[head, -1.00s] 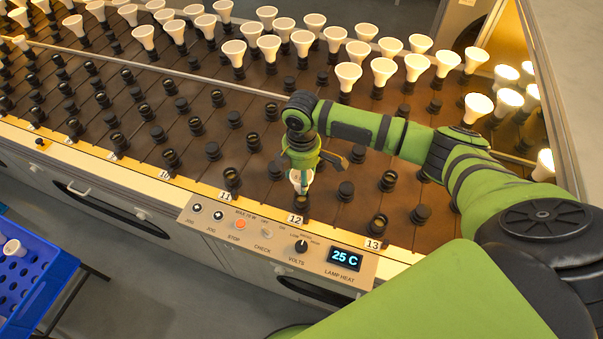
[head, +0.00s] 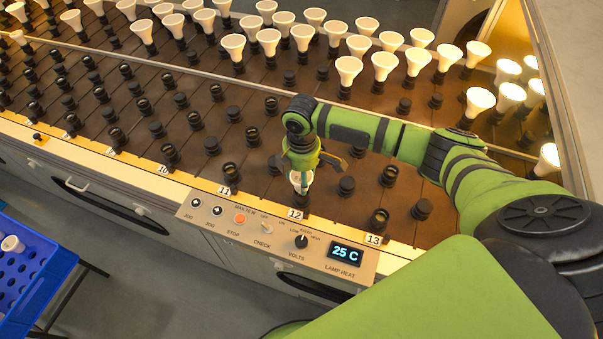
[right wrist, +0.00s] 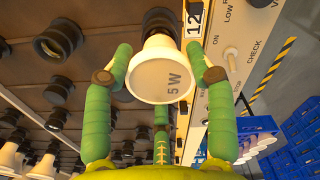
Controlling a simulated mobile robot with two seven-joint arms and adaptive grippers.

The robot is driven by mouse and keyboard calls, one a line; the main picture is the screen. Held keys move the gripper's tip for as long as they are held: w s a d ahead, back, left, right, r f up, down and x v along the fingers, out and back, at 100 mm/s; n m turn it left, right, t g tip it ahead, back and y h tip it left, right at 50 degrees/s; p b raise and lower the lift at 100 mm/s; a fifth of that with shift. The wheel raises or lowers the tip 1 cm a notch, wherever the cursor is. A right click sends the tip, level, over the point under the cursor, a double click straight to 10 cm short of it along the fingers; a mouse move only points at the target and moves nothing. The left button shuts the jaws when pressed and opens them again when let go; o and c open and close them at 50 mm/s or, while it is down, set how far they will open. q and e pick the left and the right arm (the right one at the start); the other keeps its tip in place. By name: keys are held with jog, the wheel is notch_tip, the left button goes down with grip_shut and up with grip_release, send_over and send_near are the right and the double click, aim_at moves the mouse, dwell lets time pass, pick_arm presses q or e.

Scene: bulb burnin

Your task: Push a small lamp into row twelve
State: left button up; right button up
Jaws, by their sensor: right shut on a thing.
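My right gripper (head: 301,173) is low over the front socket of row twelve, beside the label 12 (head: 296,214). It is shut on a small white lamp (head: 299,186). I cannot tell how deep the lamp sits in the socket. My left gripper is not in view.
Empty black sockets stand close around, including the front one of row 13 (head: 379,219). Several larger white lamps (head: 348,68) stand farther back. The control panel (head: 277,237) lies along the front edge. A blue crate (head: 38,284) with a lamp is at left.

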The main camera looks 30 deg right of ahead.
jog(key=shift+f, duration=0.55)
jog(key=o, duration=1.3)
jog(key=shift+c, duration=0.2)
jog(key=shift+r, duration=0.1)
notch_tip(320, 180, up, 12)
